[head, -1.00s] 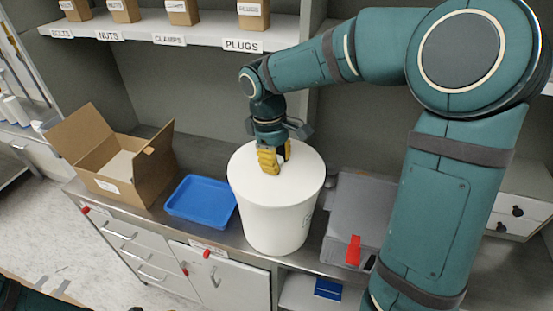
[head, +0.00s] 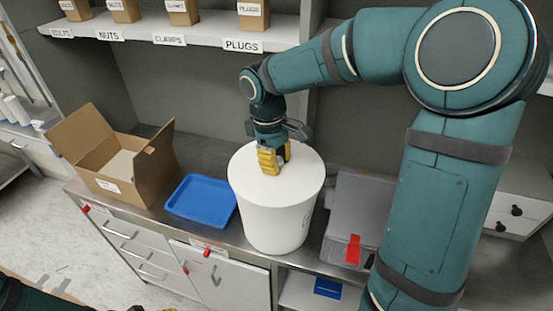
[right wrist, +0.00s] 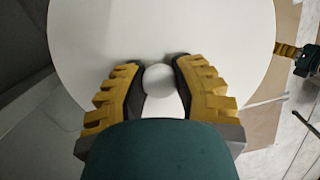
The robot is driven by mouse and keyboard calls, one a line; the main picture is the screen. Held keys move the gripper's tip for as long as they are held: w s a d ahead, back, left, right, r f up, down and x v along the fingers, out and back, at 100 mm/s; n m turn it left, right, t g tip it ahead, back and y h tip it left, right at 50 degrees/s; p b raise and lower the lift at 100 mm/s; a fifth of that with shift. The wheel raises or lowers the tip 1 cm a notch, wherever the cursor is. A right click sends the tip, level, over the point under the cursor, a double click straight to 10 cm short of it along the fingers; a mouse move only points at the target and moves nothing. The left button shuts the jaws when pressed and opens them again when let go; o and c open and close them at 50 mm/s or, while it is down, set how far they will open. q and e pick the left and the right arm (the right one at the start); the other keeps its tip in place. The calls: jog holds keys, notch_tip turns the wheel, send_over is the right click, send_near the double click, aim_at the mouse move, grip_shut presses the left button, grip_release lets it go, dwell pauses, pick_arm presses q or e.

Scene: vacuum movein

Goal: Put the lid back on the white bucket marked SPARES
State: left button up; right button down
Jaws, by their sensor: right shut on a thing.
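The white bucket (head: 270,225) stands upright on the counter in the head view. Its marking shows only at a steep angle on its right side and I cannot read it. The round white lid (head: 302,172) lies over the bucket's mouth and looks level. I cannot tell whether it is pressed fully down. My right gripper (head: 272,164) points down at the lid's middle. In the right wrist view its yellow fingers are shut on the lid's round knob (right wrist: 160,82). My left gripper (right wrist: 288,50) shows partly at the right of the right wrist view, away from the lid.
A blue tray (head: 200,202) and an open cardboard box (head: 150,178) stand left of the bucket. A grey case (head: 355,215) with a red latch is close on its right. A shelf (head: 195,28) with labelled boxes hangs behind.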

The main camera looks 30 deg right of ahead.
dwell(0.7)
jog(key=shift+c, duration=0.6)
grip_release()
jog(key=shift+r+p, duration=3.2)
jog(key=shift+r, duration=0.3)
grip_shut()
